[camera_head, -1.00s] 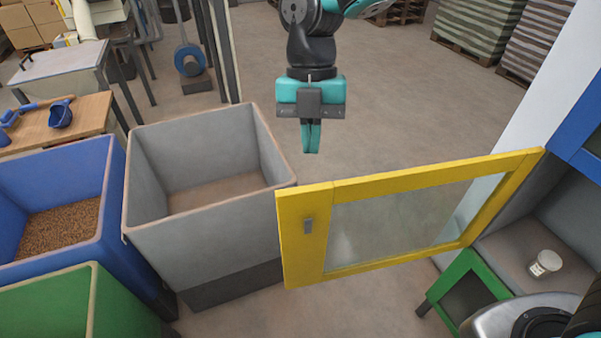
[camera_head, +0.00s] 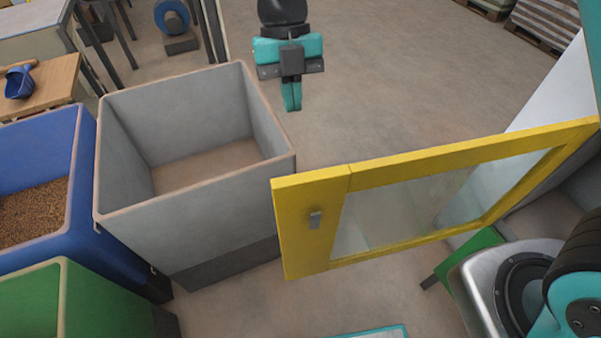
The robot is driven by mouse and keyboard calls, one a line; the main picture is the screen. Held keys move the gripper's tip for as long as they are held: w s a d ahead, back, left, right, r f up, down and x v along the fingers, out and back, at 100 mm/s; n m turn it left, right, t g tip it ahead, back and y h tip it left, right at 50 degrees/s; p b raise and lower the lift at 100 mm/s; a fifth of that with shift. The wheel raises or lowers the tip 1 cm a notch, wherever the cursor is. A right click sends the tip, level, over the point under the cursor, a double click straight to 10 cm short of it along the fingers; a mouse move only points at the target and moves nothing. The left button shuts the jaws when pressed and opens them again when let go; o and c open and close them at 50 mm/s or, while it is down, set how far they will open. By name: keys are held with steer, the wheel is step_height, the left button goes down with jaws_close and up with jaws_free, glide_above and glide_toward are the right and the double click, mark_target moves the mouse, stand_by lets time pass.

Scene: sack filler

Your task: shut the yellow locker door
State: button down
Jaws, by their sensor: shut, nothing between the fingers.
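A grey bin (camera_head: 190,225) stands just left of the door's free edge. A blue bin (camera_head: 85,205) with grain and a green bin (camera_head: 60,300) stand further left. Floor beyond the door is clear.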

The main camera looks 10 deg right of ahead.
steer(key=s+f+p, duration=0.5)
steer(key=s+f, duration=0.2)
steer(key=f, duration=0.3)
steer(key=shift+s+d, duration=0.15)
steer(key=shift+d, duration=0.25)
steer(key=shift+s+f, duration=0.1)
steer(key=shift+f, duration=0.05)
